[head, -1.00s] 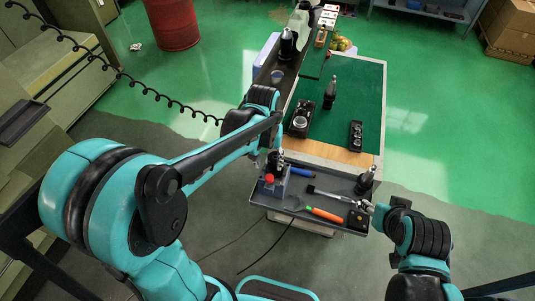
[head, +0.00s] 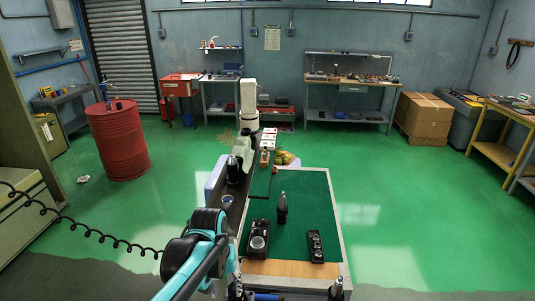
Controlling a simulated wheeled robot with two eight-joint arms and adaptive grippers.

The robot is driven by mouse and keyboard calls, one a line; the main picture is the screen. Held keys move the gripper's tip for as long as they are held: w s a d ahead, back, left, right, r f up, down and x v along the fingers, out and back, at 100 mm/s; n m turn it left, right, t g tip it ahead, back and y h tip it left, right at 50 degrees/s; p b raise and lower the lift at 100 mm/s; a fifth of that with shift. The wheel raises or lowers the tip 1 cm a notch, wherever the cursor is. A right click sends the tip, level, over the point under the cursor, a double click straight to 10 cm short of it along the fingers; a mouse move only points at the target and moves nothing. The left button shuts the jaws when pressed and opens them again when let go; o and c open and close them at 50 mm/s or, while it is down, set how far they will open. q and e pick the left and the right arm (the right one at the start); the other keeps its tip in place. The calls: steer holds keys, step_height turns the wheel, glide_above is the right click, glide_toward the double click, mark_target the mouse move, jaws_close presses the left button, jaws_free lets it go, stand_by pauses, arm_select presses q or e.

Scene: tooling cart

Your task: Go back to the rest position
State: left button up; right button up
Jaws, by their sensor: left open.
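My left arm comes in from the bottom left, its teal and black links reaching up beside the cart. My left gripper (head: 236,288) is small and dark at the bottom edge, by the near edge of the cart. It is open, and I see nothing held in it; its lower part is cut off by the picture edge. The tooling cart has a green mat (head: 316,207) on top.
On the mat stand a dark spindle-like tool (head: 282,208), a black gauge block (head: 257,240) and a smaller black block (head: 316,246). A dark rail (head: 238,195) runs along the cart's left side. A red drum (head: 119,140) stands back left. Green floor right of the cart is clear.

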arm_select(q)
steer(key=s+a+f+m+t+b, duration=0.1)
steer(key=s+a+f+t+b, duration=0.2)
steer(key=s+f+t+b, duration=0.3)
steer(key=shift+s+a+f+t+b, duration=0.3)
steer(key=shift+s+a+f+b, duration=0.1)
steer(key=shift+s+f+b, duration=2.1)
steer(key=shift+w+r+b, duration=0.35)
steer(key=shift+w, duration=0.05)
